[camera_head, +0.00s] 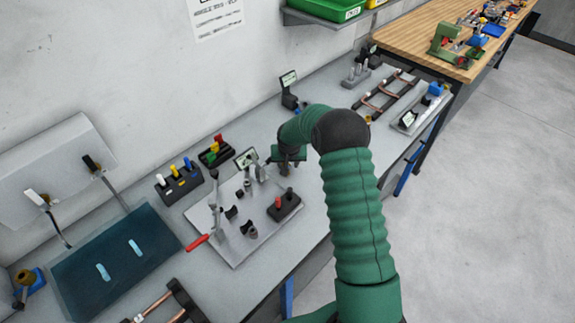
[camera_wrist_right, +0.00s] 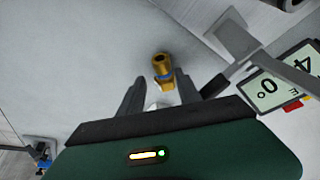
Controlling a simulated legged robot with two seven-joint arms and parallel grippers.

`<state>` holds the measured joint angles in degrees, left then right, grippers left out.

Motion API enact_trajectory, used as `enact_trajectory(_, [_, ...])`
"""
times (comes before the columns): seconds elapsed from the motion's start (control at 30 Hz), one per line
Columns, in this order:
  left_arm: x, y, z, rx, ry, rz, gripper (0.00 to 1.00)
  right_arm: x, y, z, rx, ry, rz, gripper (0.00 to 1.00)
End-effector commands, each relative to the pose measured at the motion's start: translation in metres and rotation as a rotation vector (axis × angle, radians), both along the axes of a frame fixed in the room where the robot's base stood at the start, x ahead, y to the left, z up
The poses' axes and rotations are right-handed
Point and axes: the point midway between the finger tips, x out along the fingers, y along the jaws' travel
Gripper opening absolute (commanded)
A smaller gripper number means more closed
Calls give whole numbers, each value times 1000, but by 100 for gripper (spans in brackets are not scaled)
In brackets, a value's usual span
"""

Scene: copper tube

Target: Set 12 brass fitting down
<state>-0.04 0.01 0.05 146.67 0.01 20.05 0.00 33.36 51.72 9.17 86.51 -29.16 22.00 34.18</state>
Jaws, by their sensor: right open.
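A brass fitting (camera_wrist_right: 162,66) shows in the right wrist view, a short ringed piece just beyond and between my fingertips. My right gripper (camera_wrist_right: 160,92) is open, with one finger on each side of the fitting. The right finger looks close to it; I cannot tell whether they touch. What the fitting rests on is partly hidden by the gripper. In the head view my right gripper (camera_head: 288,156) is over the back right of a grey fixture plate (camera_head: 236,246), and I cannot make out the fitting there. My left gripper is not in view.
The plate carries a red-handled toggle clamp (camera_head: 198,242), small dark holders and a black block with a red piece (camera_head: 284,206). A blue mat (camera_head: 120,262) lies left. A copper tube frame (camera_head: 385,98) lies at the right.

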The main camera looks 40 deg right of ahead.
Motion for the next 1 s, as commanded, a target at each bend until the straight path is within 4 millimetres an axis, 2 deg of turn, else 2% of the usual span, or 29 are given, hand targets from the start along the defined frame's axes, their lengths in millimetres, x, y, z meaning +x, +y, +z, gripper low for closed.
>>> enact_trajectory(0.03, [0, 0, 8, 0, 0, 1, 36, 2, -1, -7, 2, 5, 1, 39])
enact_trajectory(0.13, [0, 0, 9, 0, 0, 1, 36, 7, -3, -21, -1, 3, 0, 39])
enact_trajectory(0.37, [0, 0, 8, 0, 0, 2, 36, 9, -6, -27, 1, 2, 0, 39])
enact_trajectory(0.67, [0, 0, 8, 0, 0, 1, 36, 8, -7, -27, 0, 4, -1, 1])
enact_trajectory(1.0, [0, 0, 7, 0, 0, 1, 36, 8, -6, -28, 1, 6, -1, 0])
